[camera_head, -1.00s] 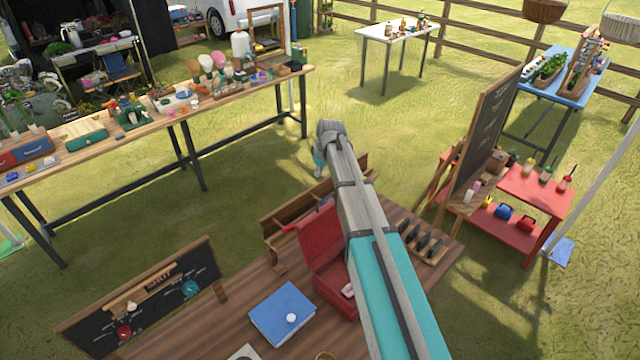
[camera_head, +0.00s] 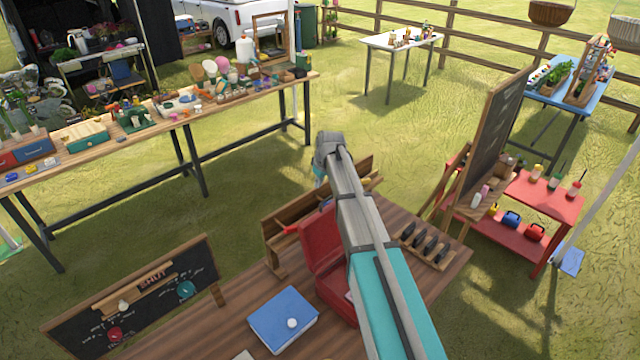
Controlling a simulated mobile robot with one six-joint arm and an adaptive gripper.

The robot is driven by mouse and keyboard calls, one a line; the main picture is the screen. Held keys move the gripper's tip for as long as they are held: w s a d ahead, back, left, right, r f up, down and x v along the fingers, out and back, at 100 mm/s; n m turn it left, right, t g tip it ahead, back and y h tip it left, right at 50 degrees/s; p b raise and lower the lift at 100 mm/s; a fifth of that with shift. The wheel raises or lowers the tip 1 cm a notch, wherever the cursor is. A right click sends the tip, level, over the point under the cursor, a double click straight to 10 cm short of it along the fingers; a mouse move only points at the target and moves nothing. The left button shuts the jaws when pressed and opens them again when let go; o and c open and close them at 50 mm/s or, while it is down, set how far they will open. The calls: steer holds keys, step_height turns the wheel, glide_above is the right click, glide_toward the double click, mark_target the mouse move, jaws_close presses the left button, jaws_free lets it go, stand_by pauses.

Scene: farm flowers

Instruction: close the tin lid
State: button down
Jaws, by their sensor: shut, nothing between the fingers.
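A red tin (camera_head: 336,304) stands on the brown wooden table. Its lid (camera_head: 320,246) stands up, open, at the tin's back. My grey and teal arm crosses in front and hides the tin's right part and much of its inside. My gripper cannot be seen; a small teal part of my arm shows beyond the grey joint, above the table's far side.
Dark-handled tools (camera_head: 428,243) lie in a holder at right. A small chalkboard (camera_head: 140,300) stands at the left edge.

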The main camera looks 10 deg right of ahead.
steer(key=s+d+f+b, duration=0.1)
steer(key=s+f+b, duration=0.1)
steer(key=f, duration=0.1)
steer(key=shift+s+d, duration=0.3)
steer(key=shift+d, duration=0.1)
steer(key=shift+r, duration=0.1)
steer(key=shift+s+a, duration=0.1)
steer(key=shift+s, duration=0.1)
stand_by(0.5)
